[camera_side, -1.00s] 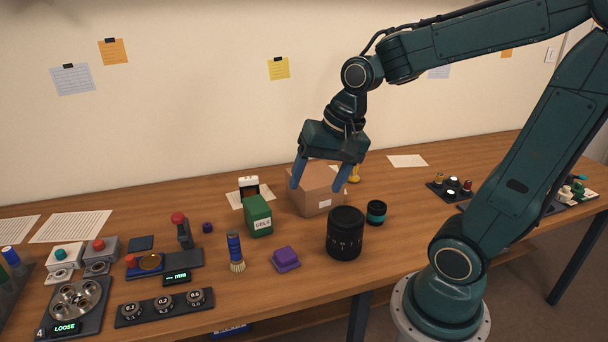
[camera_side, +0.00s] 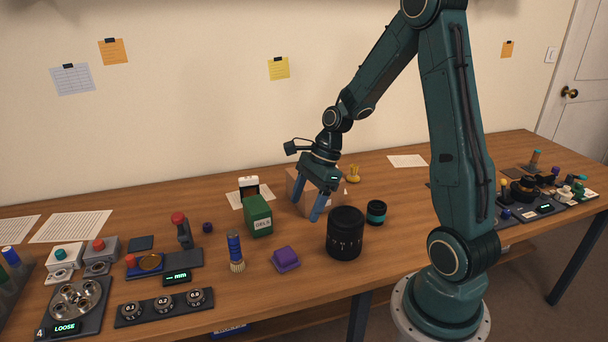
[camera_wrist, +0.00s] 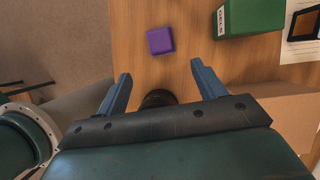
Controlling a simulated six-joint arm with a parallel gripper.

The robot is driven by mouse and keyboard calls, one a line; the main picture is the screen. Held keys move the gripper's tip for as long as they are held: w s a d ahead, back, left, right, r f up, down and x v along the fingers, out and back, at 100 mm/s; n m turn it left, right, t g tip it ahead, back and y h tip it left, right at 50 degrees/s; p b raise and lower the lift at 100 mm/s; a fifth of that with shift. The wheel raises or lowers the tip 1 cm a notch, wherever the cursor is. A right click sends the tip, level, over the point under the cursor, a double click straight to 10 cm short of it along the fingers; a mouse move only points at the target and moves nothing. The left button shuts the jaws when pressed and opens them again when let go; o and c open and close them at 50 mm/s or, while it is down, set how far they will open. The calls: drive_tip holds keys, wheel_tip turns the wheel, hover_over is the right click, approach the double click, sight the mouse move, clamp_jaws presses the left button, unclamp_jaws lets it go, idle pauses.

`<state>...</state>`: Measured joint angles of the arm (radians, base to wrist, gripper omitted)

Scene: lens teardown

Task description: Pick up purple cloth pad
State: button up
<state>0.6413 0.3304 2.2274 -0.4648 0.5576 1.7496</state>
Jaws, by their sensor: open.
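The purple cloth pad (camera_side: 286,259) lies on the wooden table near its front edge, left of the black lens barrel. It also shows in the wrist view (camera_wrist: 160,41), top centre, beyond my fingertips. My gripper (camera_side: 306,211) is open and empty, with its blue fingers pointing down above the table, in front of the cardboard box and behind and to the right of the pad. In the wrist view the two fingers (camera_wrist: 161,76) stand well apart with nothing gripped between them.
The black lens barrel (camera_side: 345,233) stands right of the pad, with a smaller teal-banded cylinder (camera_side: 376,212) beyond it. A green GELS box (camera_side: 258,215) and a blue-handled brush (camera_side: 235,252) stand to the left. A cardboard box (camera_side: 297,183) is behind my gripper.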

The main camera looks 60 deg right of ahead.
drive_tip(key=shift+f, duration=0.15)
hover_over(286, 253)
drive_tip(key=s+d, duration=0.1)
drive_tip(key=d, duration=0.1)
drive_tip(key=shift+s+d+f, duration=0.1)
drive_tip(key=shift+f, duration=1.85)
drive_tip(key=shift+s+f, duration=0.1)
drive_tip(key=shift+f, duration=1.8)
drive_tip(key=shift+f, duration=0.15)
drive_tip(key=shift+x, duration=2.5)
drive_tip(key=shift+w, duration=0.1)
drive_tip(key=shift+c, duration=0.2)
drive_tip(key=c, duration=1)
